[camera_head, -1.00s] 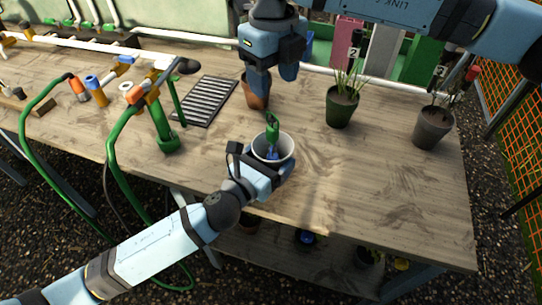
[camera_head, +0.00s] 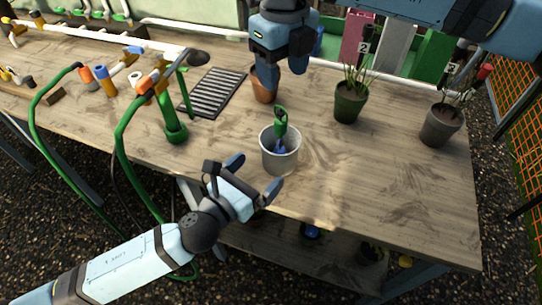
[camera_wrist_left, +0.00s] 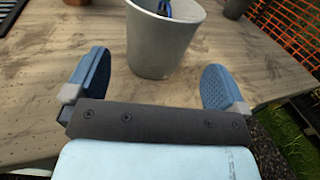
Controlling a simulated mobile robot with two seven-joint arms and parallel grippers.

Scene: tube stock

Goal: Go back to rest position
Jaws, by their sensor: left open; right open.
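My left gripper (camera_head: 256,178) is open and empty at the front edge of the table, just in front of a white cup (camera_head: 279,158). The cup stands upright on the table with a green-handled tool (camera_head: 281,120) in it. In the left wrist view the open fingers (camera_wrist_left: 155,82) are apart, and the cup (camera_wrist_left: 160,42) stands beyond them. My right gripper (camera_head: 283,75) hangs at the back of the table, above and partly in front of a terracotta pot (camera_head: 264,92). Its fingers are seen close together from this angle.
A green pot with a plant (camera_head: 349,103) and a dark grey pot (camera_head: 441,126) stand to the right. The right front of the wooden table (camera_head: 400,195) is clear.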

